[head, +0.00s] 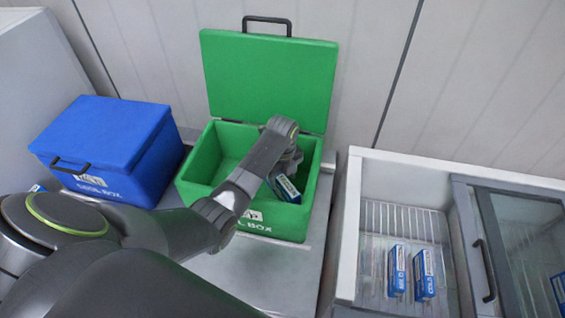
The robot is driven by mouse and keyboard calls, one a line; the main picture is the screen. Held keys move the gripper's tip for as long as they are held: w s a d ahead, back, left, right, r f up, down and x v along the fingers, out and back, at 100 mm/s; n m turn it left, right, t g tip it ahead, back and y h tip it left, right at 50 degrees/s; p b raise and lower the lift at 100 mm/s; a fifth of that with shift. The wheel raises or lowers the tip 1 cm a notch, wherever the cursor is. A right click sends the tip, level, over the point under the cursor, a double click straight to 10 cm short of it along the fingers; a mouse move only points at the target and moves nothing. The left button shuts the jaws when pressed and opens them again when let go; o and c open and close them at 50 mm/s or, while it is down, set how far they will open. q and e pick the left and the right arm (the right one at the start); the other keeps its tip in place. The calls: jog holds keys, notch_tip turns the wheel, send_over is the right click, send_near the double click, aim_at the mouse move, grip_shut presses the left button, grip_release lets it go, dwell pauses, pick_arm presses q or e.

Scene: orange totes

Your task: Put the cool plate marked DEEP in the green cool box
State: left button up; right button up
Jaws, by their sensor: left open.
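The green cool box (198,164) stands open on the counter with its lid raised at the back. My left arm reaches over its front wall, and my left gripper (287,170) is down inside the box at the right. The gripper is open, though my arm partly hides its fingers. A blue and white cool plate (287,189) is tilted inside the box just below the gripper. Its lettering is too small to read, and I cannot tell whether it touches a finger. My right gripper is not in view.
A shut blue cool box (105,140) stands to the left. A chest freezer (352,215) at the right has one glass lid part (525,225). Two blue and white plates (397,270) (424,274) stand in its wire basket, and another (559,290) shows under the glass.

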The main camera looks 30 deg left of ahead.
pick_arm(q)
notch_tip(320, 180, up, 7)
jog(key=shift+r+b, duration=0.1)
jog(key=shift+b, duration=0.8)
notch_tip(320, 180, up, 4)
jog(key=shift+f+p, duration=0.2)
jog(key=shift+p, duration=0.85)
jog(key=shift+f, duration=0.1)
